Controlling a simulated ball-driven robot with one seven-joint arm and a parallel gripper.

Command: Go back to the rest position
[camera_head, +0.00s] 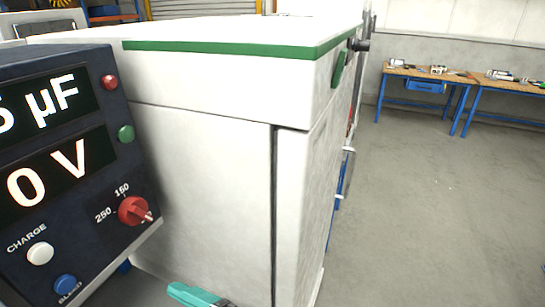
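My gripper does not show clearly in the head view. A teal piece (197,295) with a grey end is cut off by the bottom edge, and I cannot tell what it belongs to. The dark charging panel (100,215) fills the left side. Its upper display (45,105) ends in "µF" and its lower display (50,172) shows "0 V", both cut off at the left. A red knob (133,210) sits by the marks 150 and 250. A white button (40,253) is labelled CHARGE, with a blue button (66,285) below it.
A large white cabinet (205,190) with a green top stripe stands close, right beside the panel. Red (109,82) and green (126,133) round parts sit on the panel. Blue-legged workbenches (425,75) stand at the far right. The grey floor (430,220) at right is clear.

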